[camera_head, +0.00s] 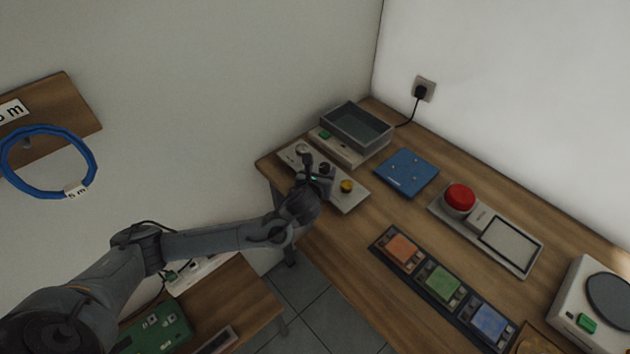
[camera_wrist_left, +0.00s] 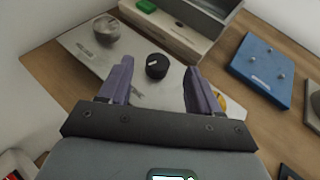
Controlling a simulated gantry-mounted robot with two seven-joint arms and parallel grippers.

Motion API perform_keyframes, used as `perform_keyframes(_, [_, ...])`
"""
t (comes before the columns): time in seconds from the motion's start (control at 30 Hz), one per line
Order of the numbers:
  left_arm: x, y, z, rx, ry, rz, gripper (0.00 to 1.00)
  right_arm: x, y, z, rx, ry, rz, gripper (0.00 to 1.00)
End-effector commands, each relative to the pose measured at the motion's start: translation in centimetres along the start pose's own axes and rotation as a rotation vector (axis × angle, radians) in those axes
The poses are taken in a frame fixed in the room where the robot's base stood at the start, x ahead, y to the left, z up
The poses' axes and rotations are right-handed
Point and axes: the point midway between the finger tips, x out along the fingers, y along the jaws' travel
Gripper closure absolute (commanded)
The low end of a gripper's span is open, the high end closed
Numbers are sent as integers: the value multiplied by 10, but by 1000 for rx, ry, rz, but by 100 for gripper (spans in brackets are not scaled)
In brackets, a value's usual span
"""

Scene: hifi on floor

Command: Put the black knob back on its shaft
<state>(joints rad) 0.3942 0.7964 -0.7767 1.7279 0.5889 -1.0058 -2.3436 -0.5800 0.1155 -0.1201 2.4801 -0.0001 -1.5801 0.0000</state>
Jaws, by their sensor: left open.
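The black knob (camera_wrist_left: 157,66) shows in the left wrist view, with a white mark on it, upright at the light grey control panel (camera_wrist_left: 84,58). Whether it sits on a shaft or just on the panel face I cannot tell. In the head view the panel (camera_head: 351,200) lies at the table's left end, and the knob (camera_head: 325,168) is partly hidden by my gripper. My left gripper (camera_head: 317,172) is open above the panel. In the wrist view its fingers appear on either side of the knob, apart from it. My right gripper is not in view.
A silver knob (camera_wrist_left: 105,28) and a yellow knob (camera_head: 347,186) flank the black one. A grey open bin (camera_head: 357,127) stands behind the panel. A blue plate (camera_head: 407,172), a red button (camera_head: 459,197) and a dark tray of coloured tiles (camera_head: 377,243) lie to the right.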

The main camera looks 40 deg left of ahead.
Motion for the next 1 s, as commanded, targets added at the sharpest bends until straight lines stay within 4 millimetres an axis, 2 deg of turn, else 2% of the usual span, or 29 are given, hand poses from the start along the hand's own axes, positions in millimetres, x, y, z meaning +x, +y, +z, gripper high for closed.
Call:
perform_keyframes(0.03, [-12,0,2,1,-1,-3,37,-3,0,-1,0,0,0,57])
perform_keyframes(0.23, [-50,0,0,1,3,-3,37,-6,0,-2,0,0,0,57])
perform_keyframes(0.4, [-65,-1,2,0,-2,-2,37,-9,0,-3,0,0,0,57])
perform_keyframes(0.67, [-77,-2,-3,-16,10,-5,37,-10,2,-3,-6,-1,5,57])
perform_keyframes(0.77, [-84,-12,-15,-82,46,-23,37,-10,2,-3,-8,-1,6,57])
perform_keyframes(0.87, [-99,-30,-38,-225,126,-49,37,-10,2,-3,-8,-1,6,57])
perform_keyframes(1.0, [-136,-61,-82,-559,307,-59,37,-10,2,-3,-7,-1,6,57])
